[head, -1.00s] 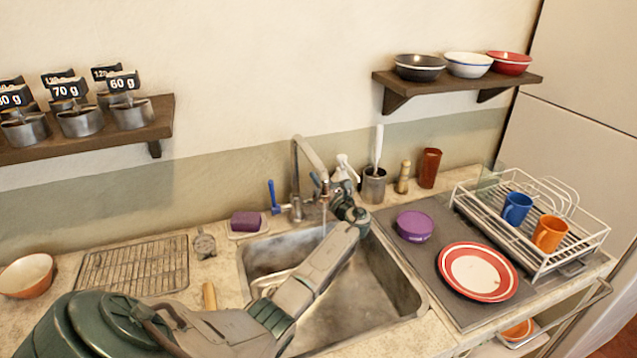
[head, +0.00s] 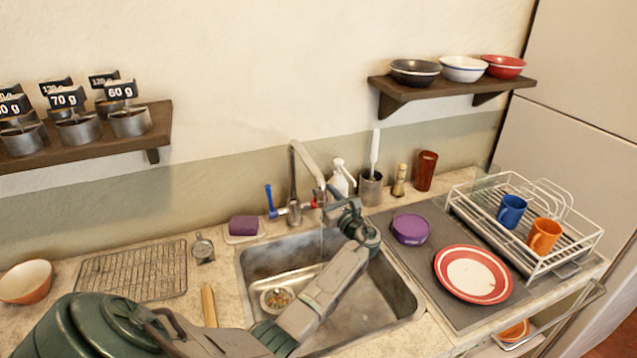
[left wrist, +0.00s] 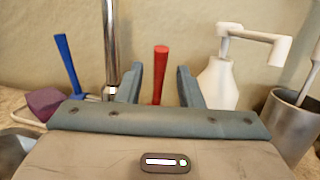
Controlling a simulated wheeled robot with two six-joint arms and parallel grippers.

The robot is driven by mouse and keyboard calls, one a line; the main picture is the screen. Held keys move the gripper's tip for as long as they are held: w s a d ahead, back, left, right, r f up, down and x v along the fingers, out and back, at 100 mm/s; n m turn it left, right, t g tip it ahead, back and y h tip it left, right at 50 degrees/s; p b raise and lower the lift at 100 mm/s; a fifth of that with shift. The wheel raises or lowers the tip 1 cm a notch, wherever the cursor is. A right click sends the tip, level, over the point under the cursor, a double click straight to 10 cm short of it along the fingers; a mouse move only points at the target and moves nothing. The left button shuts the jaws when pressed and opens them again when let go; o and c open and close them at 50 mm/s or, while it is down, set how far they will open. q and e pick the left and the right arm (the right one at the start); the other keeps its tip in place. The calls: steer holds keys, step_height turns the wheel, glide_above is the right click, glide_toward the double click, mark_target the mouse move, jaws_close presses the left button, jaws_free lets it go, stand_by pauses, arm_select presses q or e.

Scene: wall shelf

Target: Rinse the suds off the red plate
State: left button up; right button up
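The red plate (head: 446,273), with a broad white middle, lies on the grey mat right of the sink. I cannot tell whether the white is suds. My left gripper (head: 328,194) is at the tap (head: 294,185) behind the sink. In the left wrist view its two fingers (left wrist: 160,85) stand apart, with the upright red tap handle (left wrist: 160,73) between them and gaps on both sides. The blue tap handle (left wrist: 67,62) is to the left. A thin water stream (head: 322,243) falls from the spout into the sink (head: 376,303). My right gripper is not in view.
A white soap pump (head: 341,178) and a metal cup (head: 371,188) stand right of the tap. A purple tub (head: 411,228) is behind the plate. A white dish rack (head: 567,258) holds blue and orange mugs. A purple sponge (head: 243,225) lies left of the tap.

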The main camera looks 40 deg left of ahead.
arm_select(q)
steer(key=v, duration=0.5)
steer(key=shift+d, duration=0.15)
steer(key=shift+c, duration=0.2)
